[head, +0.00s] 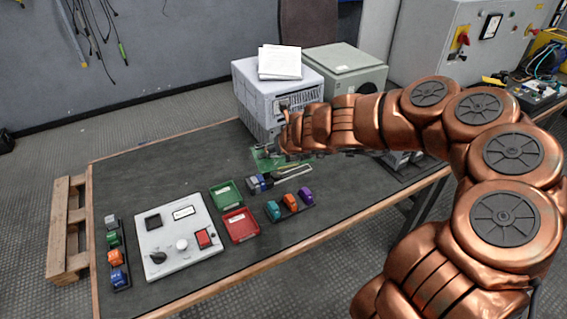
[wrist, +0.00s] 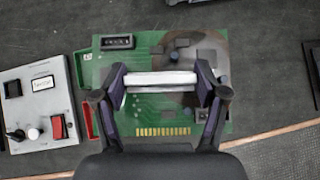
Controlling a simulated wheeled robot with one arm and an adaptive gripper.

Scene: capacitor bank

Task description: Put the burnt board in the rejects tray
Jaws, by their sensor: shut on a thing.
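The green circuit board (wrist: 150,103) has a brownish, sooty patch on its right part in the wrist view. My gripper (wrist: 161,82) is shut on the pale bar across the middle of this burnt board. In the head view the board (head: 263,160) shows at the end of my arm, by my gripper (head: 284,152), partly hidden by it. It appears to be above the bench. A red tray (head: 241,226) and a green tray (head: 226,195) sit on the bench left of and nearer than the board. Their labels are too small to read, so I cannot tell which is for rejects.
A white control panel (head: 178,236) lies left of the trays. Racks of coloured parts stand at its left (head: 117,256) and right of the red tray (head: 290,206). A grey instrument (head: 262,90) stands behind the board. The bench's back left is clear.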

